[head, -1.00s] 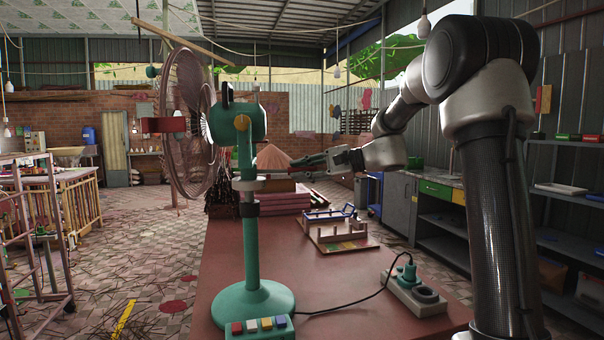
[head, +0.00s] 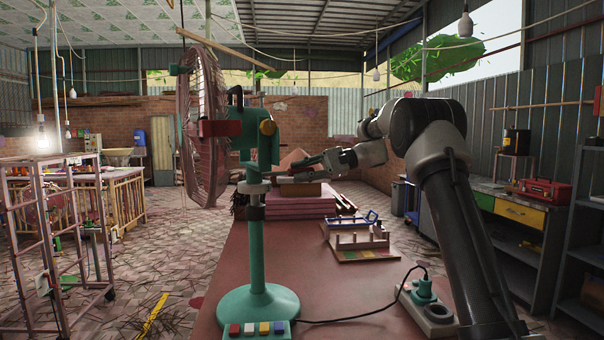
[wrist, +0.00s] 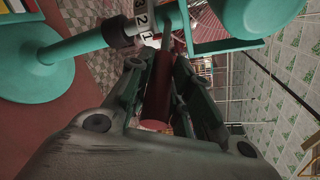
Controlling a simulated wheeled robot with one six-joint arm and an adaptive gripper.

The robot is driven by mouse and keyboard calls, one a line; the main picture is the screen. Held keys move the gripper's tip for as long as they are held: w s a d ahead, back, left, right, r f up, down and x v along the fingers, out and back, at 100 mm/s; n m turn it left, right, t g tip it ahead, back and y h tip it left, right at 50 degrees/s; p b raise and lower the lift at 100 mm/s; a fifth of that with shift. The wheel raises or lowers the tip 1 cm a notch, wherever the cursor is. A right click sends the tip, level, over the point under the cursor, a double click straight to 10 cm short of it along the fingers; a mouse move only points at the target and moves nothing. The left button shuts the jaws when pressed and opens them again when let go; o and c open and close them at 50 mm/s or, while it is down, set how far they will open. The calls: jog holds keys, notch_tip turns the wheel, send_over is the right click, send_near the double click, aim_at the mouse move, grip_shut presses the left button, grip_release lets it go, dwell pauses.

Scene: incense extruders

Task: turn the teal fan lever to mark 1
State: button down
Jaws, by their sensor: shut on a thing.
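The teal fan (head: 258,215) stands upright on the table on a round base, its head and cage (head: 203,125) above. A white collar (head: 253,187) rings its post; in the wrist view the number dial (wrist: 143,19) there shows 3, 2 and 1. A red cylindrical bar (wrist: 157,92), which looks like the lever, lies between my fingers in the wrist view. My gripper (head: 290,178) reaches in from the right at collar height and is shut on this bar; it also shows in the wrist view (wrist: 160,65). The bar's far end and its exact mark are hard to make out.
A box with coloured buttons (head: 258,328) sits before the fan base. A power strip (head: 428,306) with a plug and cable is at the right. A wooden rack (head: 357,243) and pink stacked slabs (head: 300,207) stand farther back. The red-brown tabletop (head: 330,285) is partly clear.

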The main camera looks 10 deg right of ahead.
jog(key=shift+w, duration=0.15)
jog(key=c, duration=1.3)
grip_release()
jog(key=v, duration=1.2)
